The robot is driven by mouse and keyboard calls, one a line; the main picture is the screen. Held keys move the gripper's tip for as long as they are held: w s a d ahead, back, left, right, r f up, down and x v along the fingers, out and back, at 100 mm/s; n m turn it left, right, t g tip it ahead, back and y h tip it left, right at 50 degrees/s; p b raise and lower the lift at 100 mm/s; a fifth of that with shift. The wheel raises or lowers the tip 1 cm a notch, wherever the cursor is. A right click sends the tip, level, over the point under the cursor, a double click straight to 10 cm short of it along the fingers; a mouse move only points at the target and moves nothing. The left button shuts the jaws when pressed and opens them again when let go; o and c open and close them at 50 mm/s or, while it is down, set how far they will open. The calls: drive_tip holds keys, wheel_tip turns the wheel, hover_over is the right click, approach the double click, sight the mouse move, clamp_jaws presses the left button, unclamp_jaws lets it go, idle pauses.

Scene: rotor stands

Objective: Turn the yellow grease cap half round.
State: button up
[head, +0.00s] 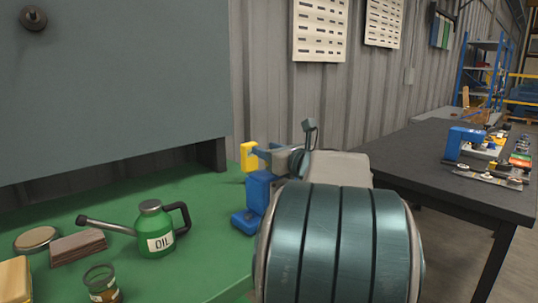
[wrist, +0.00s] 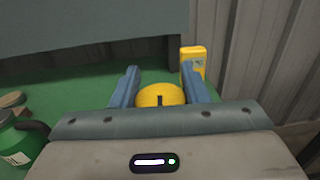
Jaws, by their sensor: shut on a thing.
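In the wrist view, the yellow grease cap (wrist: 150,95) is a round yellow piece with a short dark mark on its near side. My gripper (wrist: 160,78) has one blue finger on each side of it and is shut on it. The cap's lower part is hidden by the gripper body. In the head view, my gripper (head: 262,154) is at the right end of the green bench, above a blue stand (head: 258,190). I cannot make out the cap there, as my arm covers much of that area.
A yellow box-like item (head: 247,157) stands just behind the gripper, close to the right finger in the wrist view (wrist: 194,64). A green oil can (head: 156,230), a jar (head: 102,284) and a brown block (head: 78,247) are on the green bench (head: 205,205). A dark table (head: 440,165) stands right.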

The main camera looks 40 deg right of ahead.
drive_tip(key=m+h+b, duration=0.1)
drive_tip(key=b, duration=0.1)
drive_tip(key=h+b, duration=0.1)
drive_tip(key=h, duration=0.1)
drive_tip(key=shift+f+m+b, duration=0.35)
drive_tip(key=shift+m+b, duration=0.05)
drive_tip(key=h+b, duration=0.1)
drive_tip(key=m+h+b, duration=0.1)
drive_tip(key=m+g+h+b, duration=0.1)
drive_tip(key=b, duration=0.1)
drive_tip(key=shift+d+h, duration=0.25)
drive_tip(key=shift+h, duration=0.05)
drive_tip(key=m+h+b, duration=0.1)
drive_tip(key=m+g+h+b, duration=0.2)
drive_tip(key=shift+s+d+r+h, duration=0.15)
drive_tip(key=shift+d+r+h, duration=0.05)
drive_tip(key=shift+d+h, duration=0.1)
drive_tip(key=shift+b, duration=0.35)
drive_tip(key=shift+m+g+h+b, duration=0.3)
drive_tip(key=shift+m+h+b, duration=0.1)
drive_tip(key=shift+h+b, duration=0.1)
drive_tip(key=shift+m+g+h+b, duration=0.5)
drive_tip(key=shift+h+b, duration=0.1)
drive_tip(key=shift+b, duration=0.05)
